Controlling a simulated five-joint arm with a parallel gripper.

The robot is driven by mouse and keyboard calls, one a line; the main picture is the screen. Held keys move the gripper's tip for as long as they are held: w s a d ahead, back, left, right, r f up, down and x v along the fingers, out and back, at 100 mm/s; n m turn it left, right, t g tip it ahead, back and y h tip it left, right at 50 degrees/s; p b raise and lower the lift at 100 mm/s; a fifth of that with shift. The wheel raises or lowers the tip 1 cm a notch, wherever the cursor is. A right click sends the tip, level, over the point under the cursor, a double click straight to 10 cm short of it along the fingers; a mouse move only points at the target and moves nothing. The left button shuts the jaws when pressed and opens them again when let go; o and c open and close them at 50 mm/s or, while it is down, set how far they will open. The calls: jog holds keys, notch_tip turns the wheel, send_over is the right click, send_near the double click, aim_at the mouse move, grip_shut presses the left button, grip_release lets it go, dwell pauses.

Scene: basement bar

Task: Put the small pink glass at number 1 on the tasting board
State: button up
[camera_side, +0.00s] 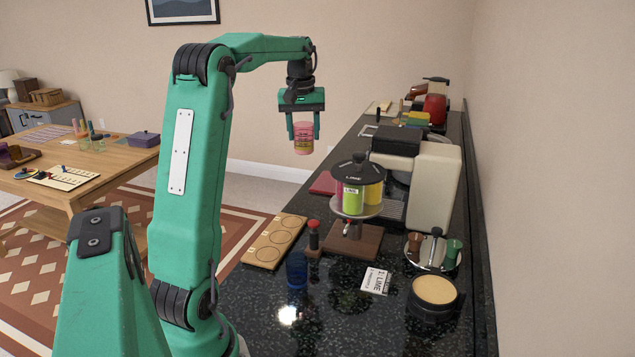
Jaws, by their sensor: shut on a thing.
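The small pink glass (303,140) is held upright between the two fingers of my gripper (303,132). My gripper points down and is shut on the glass, high above the counter. The tasting board (275,241) is a light wooden strip with a row of ring-marked places. It lies on the left edge of the black counter, below and a little left of my gripper. Its places look empty, and the numbers are too small to read.
A dark blue glass (297,268) and a red-topped tool (314,236) stand just right of the board. A card (375,281) and a round tub (433,295) lie nearer.

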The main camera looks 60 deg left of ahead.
jog(key=s+a+n, duration=0.1)
jog(key=s+a, duration=0.1)
jog(key=a, duration=0.4)
send_over(292, 223)
notch_tip(292, 223, down, 21)
jog(key=shift+r, duration=0.15)
dwell(0.7)
jog(key=shift+f, duration=1.85)
jog(key=shift+f, duration=0.1)
jog(key=o, duration=1.1)
jog(key=shift+o, duration=0.2)
